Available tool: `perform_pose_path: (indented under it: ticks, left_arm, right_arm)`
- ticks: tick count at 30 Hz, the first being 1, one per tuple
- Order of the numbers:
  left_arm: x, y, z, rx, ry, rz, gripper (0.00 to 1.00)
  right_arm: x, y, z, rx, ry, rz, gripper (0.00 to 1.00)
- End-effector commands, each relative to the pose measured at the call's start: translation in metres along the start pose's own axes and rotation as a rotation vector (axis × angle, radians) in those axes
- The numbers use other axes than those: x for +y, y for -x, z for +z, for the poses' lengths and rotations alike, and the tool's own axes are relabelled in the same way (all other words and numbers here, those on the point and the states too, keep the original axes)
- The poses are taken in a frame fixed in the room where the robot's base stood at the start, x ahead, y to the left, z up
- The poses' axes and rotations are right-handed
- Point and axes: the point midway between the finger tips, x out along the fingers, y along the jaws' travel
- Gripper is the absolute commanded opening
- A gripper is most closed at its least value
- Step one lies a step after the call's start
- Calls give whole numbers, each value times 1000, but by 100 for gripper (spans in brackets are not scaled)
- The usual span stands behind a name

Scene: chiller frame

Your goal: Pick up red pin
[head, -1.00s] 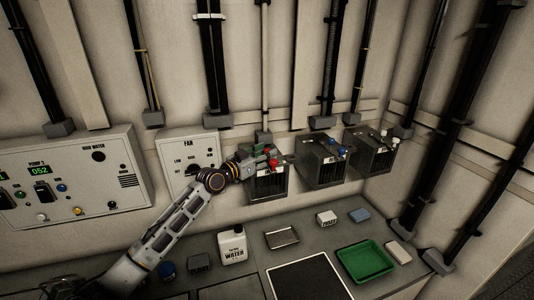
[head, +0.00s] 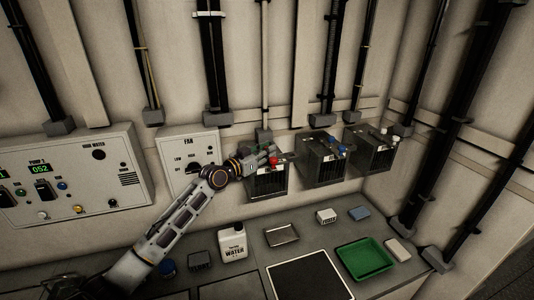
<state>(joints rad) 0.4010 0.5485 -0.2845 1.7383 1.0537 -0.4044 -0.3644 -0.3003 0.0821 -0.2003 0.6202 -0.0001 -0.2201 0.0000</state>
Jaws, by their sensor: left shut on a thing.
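The red pin (head: 273,161) shows as a small red spot at the top front of the leftmost dark wall box (head: 268,182). My left gripper (head: 268,156) reaches in from the left over the top of that box. Its fingers are closed around the red pin, and they hide part of it. The pin still looks to be at the box; I cannot tell whether it is seated or loose. My right gripper is not in view.
Two similar boxes stand to the right, one with blue pins (head: 341,149) and one with white pins (head: 388,136). The fan panel (head: 188,150) is close to the left arm. Below, the counter holds a water jug (head: 232,243), a metal tray (head: 282,235) and a green tray (head: 365,260).

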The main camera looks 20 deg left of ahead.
Motion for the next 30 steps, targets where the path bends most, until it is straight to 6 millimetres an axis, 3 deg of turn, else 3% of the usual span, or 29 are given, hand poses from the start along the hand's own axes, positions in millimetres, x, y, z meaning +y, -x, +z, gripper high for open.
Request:
perform_pose_path:
  ticks: [14, 30]
  left_arm:
    - [0, 0, -8, 2, -3, 0, 3]
    - [0, 0, -78, 4, -3, -1, 3]
  right_arm:
    - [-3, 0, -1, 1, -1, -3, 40]
    - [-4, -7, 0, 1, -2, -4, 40]
